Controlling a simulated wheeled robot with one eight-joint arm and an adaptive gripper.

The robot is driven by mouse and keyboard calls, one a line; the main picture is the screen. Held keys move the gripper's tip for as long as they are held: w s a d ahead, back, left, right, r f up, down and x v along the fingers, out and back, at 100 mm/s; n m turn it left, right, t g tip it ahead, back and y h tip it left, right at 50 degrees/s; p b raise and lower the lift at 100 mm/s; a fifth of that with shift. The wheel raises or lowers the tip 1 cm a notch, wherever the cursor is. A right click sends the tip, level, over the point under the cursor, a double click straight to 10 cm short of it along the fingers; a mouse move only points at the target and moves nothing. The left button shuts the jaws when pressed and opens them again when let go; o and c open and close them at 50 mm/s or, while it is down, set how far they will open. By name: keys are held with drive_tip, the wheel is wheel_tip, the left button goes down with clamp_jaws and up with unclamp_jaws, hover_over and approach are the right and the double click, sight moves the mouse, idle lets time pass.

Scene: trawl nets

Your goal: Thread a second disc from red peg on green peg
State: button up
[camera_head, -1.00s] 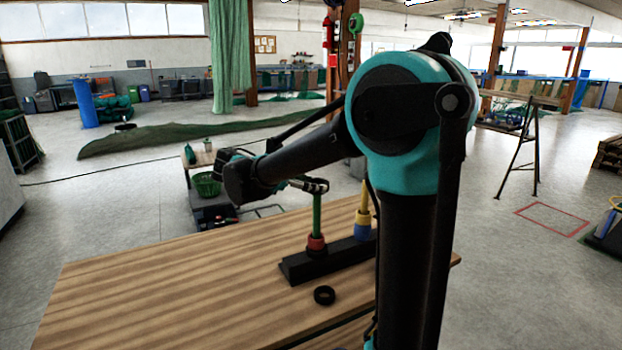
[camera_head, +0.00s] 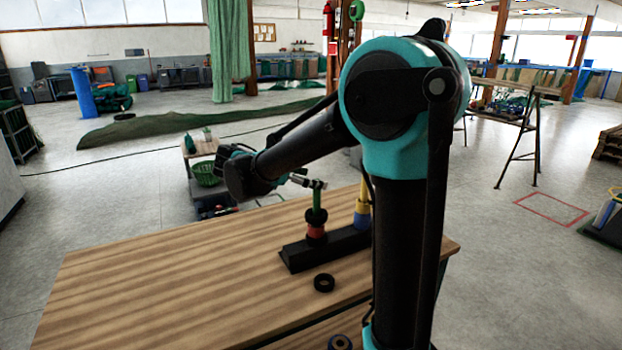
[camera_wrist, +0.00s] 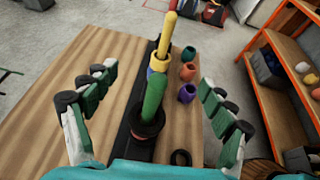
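The green peg (camera_head: 317,199) stands upright in the black base (camera_head: 300,255), with a red disc (camera_head: 316,232) low on it. A black disc (camera_head: 316,216) is around the green peg above the red one; it also shows in the wrist view (camera_wrist: 148,124). The yellow peg (camera_head: 363,188) stands behind, with yellow and blue discs on it. I cannot clearly make out a red peg; my arm hides part of the base. My gripper (camera_head: 314,184) is at the green peg's top. In the wrist view its fingers (camera_wrist: 157,112) are spread wide, apart from the peg.
A loose black disc (camera_head: 324,283) lies on the wooden table (camera_head: 170,275) in front of the base. Purple (camera_wrist: 187,93), orange (camera_wrist: 188,72) and teal (camera_wrist: 190,54) cup-like pieces stand beside the base. The table's left side is clear. An orange-framed shelf (camera_wrist: 262,95) stands at right.

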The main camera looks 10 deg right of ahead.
drive_tip(key=v, duration=1.2)
drive_tip(key=shift+f, duration=0.1)
idle(0.6)
